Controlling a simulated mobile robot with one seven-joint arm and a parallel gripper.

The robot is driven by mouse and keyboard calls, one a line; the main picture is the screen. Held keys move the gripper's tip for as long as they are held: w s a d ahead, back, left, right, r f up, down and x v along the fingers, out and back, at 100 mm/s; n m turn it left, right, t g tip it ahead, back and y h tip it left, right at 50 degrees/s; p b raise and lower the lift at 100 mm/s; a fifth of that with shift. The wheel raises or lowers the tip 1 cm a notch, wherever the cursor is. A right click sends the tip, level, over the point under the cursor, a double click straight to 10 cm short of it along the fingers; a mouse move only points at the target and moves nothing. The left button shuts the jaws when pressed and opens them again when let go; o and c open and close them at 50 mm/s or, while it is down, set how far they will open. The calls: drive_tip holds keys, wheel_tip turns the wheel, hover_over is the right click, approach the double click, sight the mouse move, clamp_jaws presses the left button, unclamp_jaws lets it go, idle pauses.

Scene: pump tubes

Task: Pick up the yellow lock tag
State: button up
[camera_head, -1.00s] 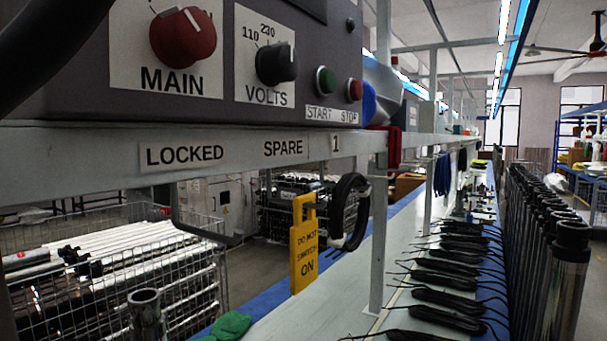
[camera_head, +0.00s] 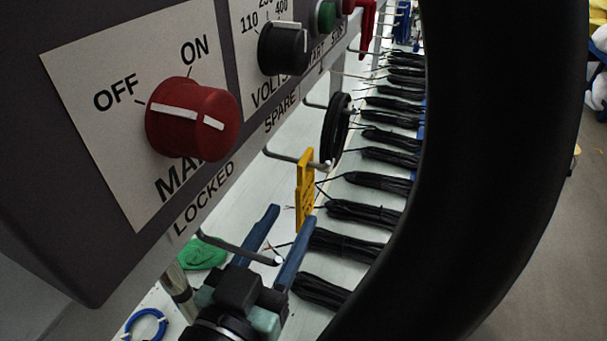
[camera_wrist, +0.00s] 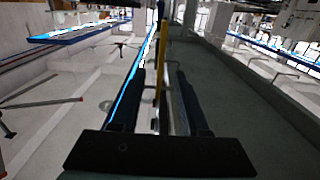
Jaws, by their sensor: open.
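The yellow lock tag (camera_head: 305,187) hangs upright from the hook under the SPARE label. The wrist view shows it nearly edge-on as a thin yellow strip (camera_wrist: 162,65), lined up with the gap between my fingers. My gripper (camera_head: 293,213) is open and empty, its two blue fingers pointing at the tag from the near side. The tag looks at or just past the fingertips; whether they touch it I cannot tell. My fingers also show in the wrist view (camera_wrist: 160,72). The bare LOCKED hook (camera_head: 240,248) passes by my fingers, its tip between them in the head view.
The grey control box (camera_head: 75,215) with red MAIN knob (camera_head: 190,118) stands above left. A black coil (camera_head: 336,130) hangs just beyond the tag. Black cable bundles (camera_head: 345,245) line the bench below. A green cloth (camera_head: 202,253) lies near my gripper. My black arm blocks the right.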

sight(298, 204)
drive_tip(key=p+x, duration=0.1)
drive_tip(key=x, duration=0.4)
drive_tip(key=shift+w+p, duration=0.1)
drive_tip(key=shift+p, duration=0.3)
drive_tip(key=p+x, duration=0.2)
drive_tip(key=x, duration=0.1)
drive_tip(key=p+x, duration=0.1)
drive_tip(key=x, duration=0.1)
drive_tip(key=shift+f, duration=0.3)
drive_tip(key=shift+a, duration=0.1)
clamp_jaws()
